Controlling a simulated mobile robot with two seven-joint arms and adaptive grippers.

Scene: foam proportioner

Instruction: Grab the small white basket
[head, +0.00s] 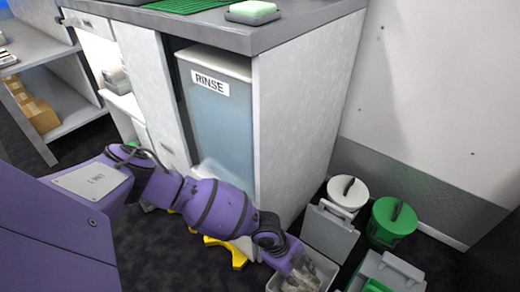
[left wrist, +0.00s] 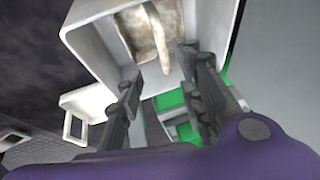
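A small white open-topped box or basket (head: 272,283) stands on the floor at the bottom of the head view, partly hidden by my left gripper. In the left wrist view the white basket (left wrist: 85,38) fills the upper middle, with a beige piece and a handle-like bar (left wrist: 158,42) inside. My left gripper (head: 303,270) is over this basket. In the left wrist view its two fingers (left wrist: 162,62) are spread apart, over the basket's near side, with nothing clearly clamped between them. Whether a finger touches the basket I cannot tell. My right gripper is out of view.
A grey lidded bin (head: 330,232), a white round-lidded bin (head: 346,192) and a green bin (head: 391,220) stand close behind. A grey-and-green bin (head: 388,272) is to the right. The counter cabinet (head: 300,130) with the RINSE bin (head: 218,115) rises behind my left arm.

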